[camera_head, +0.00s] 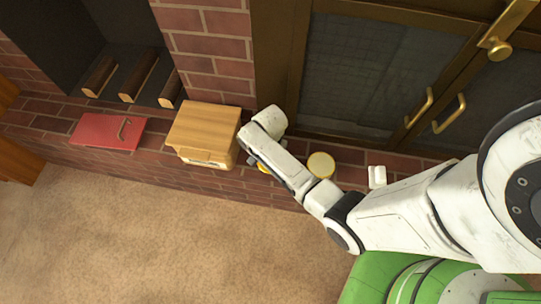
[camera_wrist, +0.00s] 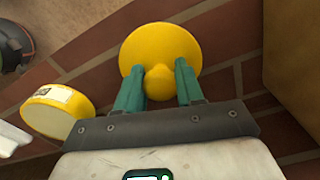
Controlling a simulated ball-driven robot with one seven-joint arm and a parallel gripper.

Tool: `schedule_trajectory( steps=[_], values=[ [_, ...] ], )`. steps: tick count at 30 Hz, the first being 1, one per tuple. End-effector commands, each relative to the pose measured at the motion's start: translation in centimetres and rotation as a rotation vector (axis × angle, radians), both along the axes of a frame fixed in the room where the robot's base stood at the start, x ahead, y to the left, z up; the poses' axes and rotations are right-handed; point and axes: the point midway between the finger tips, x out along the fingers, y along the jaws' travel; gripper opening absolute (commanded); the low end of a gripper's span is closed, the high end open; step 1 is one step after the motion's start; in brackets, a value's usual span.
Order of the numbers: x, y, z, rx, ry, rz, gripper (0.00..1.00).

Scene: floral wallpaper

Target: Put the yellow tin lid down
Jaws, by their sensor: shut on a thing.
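The yellow tin lid (camera_wrist: 160,42) is a round disc with a knob on its near side. In the wrist view my gripper (camera_wrist: 158,78) is shut on that knob, one teal finger on each side. In the head view only a sliver of the lid (camera_head: 263,167) shows beside my arm, over the brick ledge between the wooden box and a round yellow tin. My fingers are hidden there. Whether the lid touches the bricks I cannot tell.
The round yellow tin (camera_head: 321,165) stands on the brick ledge (camera_head: 345,178); it also shows in the wrist view (camera_wrist: 60,112). A wooden box (camera_head: 204,130), a red flat item (camera_head: 108,132) and a small white object (camera_head: 377,177) are also on the ledge. Glass doors (camera_head: 385,75) stand behind.

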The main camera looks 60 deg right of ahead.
Motion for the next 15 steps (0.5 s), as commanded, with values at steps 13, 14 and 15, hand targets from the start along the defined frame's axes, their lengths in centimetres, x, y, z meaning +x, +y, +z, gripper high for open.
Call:
schedule_trajectory(
  steps=[13, 14, 15],
  values=[
    [-0.02, 0.01, -0.20, 0.000, 0.001, 0.000, 0.63],
    [-0.02, 0.01, -0.19, 0.000, 0.000, 0.000, 0.63],
    [-0.02, 0.01, -0.19, 0.000, 0.000, 0.000, 0.63]
  ],
)
